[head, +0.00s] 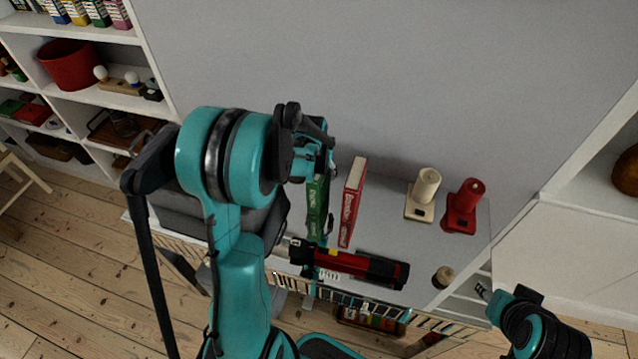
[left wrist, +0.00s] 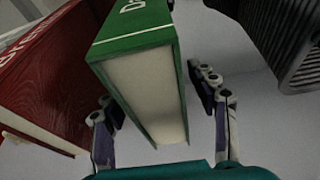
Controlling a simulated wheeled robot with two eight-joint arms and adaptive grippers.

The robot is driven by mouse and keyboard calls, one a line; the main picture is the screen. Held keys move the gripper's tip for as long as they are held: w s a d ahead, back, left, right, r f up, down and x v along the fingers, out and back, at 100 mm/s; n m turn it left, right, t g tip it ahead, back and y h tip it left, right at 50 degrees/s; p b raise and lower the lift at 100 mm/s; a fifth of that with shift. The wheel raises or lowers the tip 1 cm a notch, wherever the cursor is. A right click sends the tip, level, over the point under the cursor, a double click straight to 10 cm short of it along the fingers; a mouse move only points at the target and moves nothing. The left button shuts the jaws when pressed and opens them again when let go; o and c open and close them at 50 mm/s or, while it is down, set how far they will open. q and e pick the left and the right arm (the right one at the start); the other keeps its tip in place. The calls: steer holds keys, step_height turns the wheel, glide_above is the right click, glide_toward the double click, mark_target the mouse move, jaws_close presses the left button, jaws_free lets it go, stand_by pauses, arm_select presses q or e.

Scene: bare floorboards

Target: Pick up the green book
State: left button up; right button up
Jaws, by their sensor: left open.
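The green book (head: 317,206) stands upright on the white surface against the grey wall. My left gripper (head: 314,158) is over the top end of this book in the head view, and my arm partly hides it. In the left wrist view the green book (left wrist: 145,85) lies between the two spread fingers of my left gripper (left wrist: 160,108). A gap shows between the book and the right finger; the left finger is close to the book's other side. My right arm shows only at the lower right, and its gripper is not visible.
A red book (head: 352,202) stands just right of the green one, also close in the left wrist view (left wrist: 50,75). A cream holder (head: 422,195) and a red holder (head: 463,206) stand farther right. A red and black object (head: 355,267) lies in front. Shelves (head: 100,95) are left.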

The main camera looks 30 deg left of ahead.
arm_select(q)
jaws_close()
steer(key=shift+r, duration=0.1)
